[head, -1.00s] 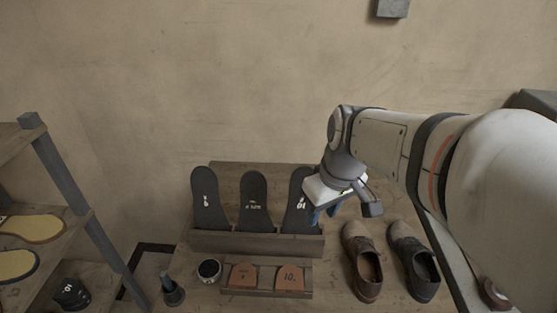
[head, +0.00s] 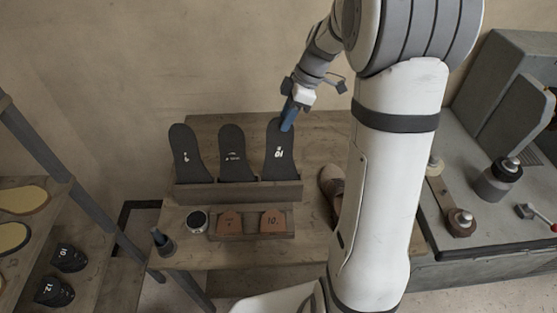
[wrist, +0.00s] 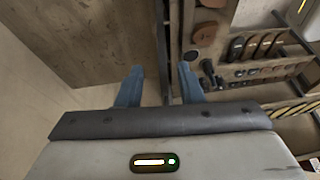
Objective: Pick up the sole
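Three dark soles stand upright in a wooden rack (head: 238,193) on the bench: a left one (head: 185,155), a middle one (head: 236,157) and a right one marked 10 (head: 278,160). My gripper (head: 290,115) points down at the top of the right sole, its blue fingers overlapping the top edge in the head view. In the wrist view my gripper (wrist: 160,88) has its two blue fingers apart. A thin dark upright strip, seemingly the right sole edge-on (wrist: 167,60), runs between them. I cannot see contact on either side.
Leather tags (head: 229,223) and (head: 273,222) sit in front of the rack, with a round tin (head: 197,221) to their left. A brown shoe (head: 332,182) is partly hidden behind my arm. A grey machine (head: 500,110) stands right; shelves (head: 35,215) stand left.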

